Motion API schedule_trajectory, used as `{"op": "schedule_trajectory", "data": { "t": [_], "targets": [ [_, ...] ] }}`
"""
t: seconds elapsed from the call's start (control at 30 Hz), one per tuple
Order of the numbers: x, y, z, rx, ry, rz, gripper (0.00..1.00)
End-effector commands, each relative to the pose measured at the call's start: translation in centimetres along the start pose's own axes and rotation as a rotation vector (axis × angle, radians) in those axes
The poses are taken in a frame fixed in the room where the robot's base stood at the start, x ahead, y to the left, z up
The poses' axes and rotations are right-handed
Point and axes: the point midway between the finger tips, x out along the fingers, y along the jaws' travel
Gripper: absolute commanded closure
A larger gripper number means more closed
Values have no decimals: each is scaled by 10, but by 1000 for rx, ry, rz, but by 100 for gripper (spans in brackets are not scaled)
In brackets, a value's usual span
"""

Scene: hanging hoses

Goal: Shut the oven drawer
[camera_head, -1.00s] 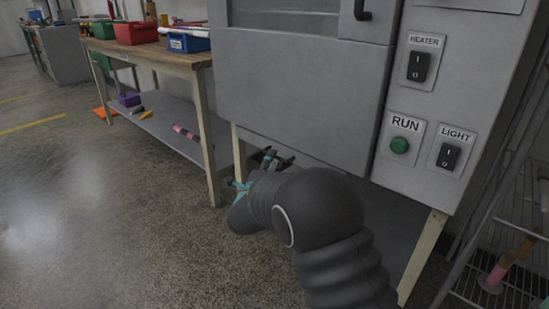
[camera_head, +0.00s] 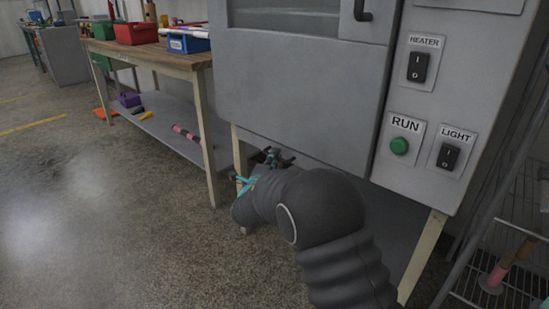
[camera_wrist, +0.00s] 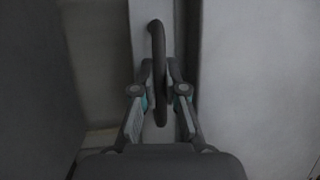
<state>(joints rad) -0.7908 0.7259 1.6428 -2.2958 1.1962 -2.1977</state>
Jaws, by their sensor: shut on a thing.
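My gripper is shut on a dark curved handle (camera_wrist: 158,60), with one finger on each side of it in the wrist view (camera_wrist: 160,88). The handle stands in front of a narrow pale strip (camera_wrist: 143,25), with broad grey panels on both sides. In the head view, my gripper (camera_head: 276,160) is low by the lower left of the grey oven (camera_head: 300,95), partly hidden behind my arm. The oven drawer cannot be made out clearly in the head view. How far open it stands cannot be told.
The oven's control panel has a heater switch (camera_head: 418,66), a green run button (camera_head: 399,146) and a light switch (camera_head: 448,156). A wooden workbench (camera_head: 150,55) with bins stands left. A wire rack (camera_head: 500,255) is at right. Floor at left is clear.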

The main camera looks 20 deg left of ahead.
Motion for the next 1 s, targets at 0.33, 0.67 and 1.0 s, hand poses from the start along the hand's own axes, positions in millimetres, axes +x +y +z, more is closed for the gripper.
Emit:
{"op": "schedule_trajectory", "data": {
  "t": [0.33, 0.67, 1.0],
  "targets": [
    [24, 5, -11, -1, 1, 0, 100],
    [25, 5, -12, 0, 3, 1, 63],
    [22, 5, -9, 0, -1, 1, 63]
  ]
}}
